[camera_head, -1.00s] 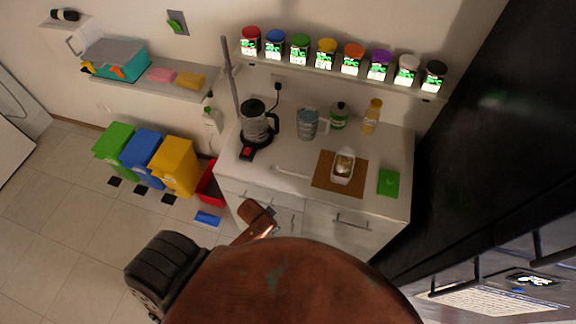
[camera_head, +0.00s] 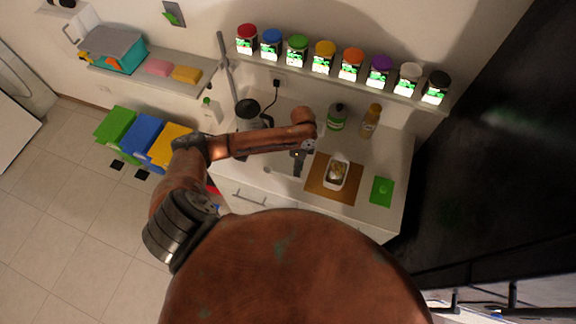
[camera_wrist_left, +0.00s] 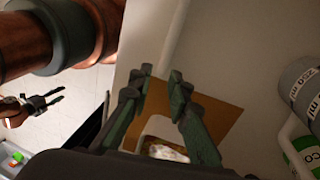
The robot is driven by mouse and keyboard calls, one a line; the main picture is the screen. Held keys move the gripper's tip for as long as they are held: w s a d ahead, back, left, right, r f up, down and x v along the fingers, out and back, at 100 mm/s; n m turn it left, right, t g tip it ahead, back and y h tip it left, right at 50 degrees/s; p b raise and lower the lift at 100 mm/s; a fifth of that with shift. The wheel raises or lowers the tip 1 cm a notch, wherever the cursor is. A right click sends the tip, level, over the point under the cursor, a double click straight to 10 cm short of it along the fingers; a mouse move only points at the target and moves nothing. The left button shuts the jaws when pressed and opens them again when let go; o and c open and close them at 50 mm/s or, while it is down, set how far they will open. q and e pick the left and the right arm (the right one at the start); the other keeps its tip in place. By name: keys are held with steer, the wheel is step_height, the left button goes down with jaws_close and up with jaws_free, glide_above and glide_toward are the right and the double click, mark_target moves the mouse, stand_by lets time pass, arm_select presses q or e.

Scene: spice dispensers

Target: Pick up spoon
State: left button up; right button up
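The white spoon shows in the left wrist view as a pale handle (camera_wrist_left: 176,38) lying on the counter. Its lower part runs behind my fingers towards the brown board. My left gripper (camera_wrist_left: 160,73) is open, its two dark fingers on either side of the handle's line. I cannot tell whether they touch it. In the head view my left gripper (camera_head: 298,168) is over the counter left of the board and hides most of the spoon. My right gripper (camera_wrist_left: 58,95) shows small at the left of the wrist view, empty, its fingers apart.
A brown board (camera_head: 318,190) bears a white dish (camera_head: 338,172) just right of my left gripper. A green-labelled bottle (camera_head: 337,117), a yellow bottle (camera_head: 371,121) and a dark coffee pot (camera_head: 248,113) stand behind. Spice jars line the shelf above.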

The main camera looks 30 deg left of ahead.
mark_target(283, 175)
arm_select(q)
steer(key=f, duration=0.1)
steer(key=a+f+p, duration=0.1)
steer(key=shift+f, duration=0.3)
steer(key=f, duration=0.3)
steer(key=shift+s+f+p, duration=0.1)
steer(key=shift+s+p, duration=0.15)
steer(key=shift+p, duration=0.15)
steer(key=shift+f, duration=0.3)
jaws_close()
arm_select(e)
steer(key=shift+w+r, duration=0.2)
steer(key=shift+r, duration=0.7)
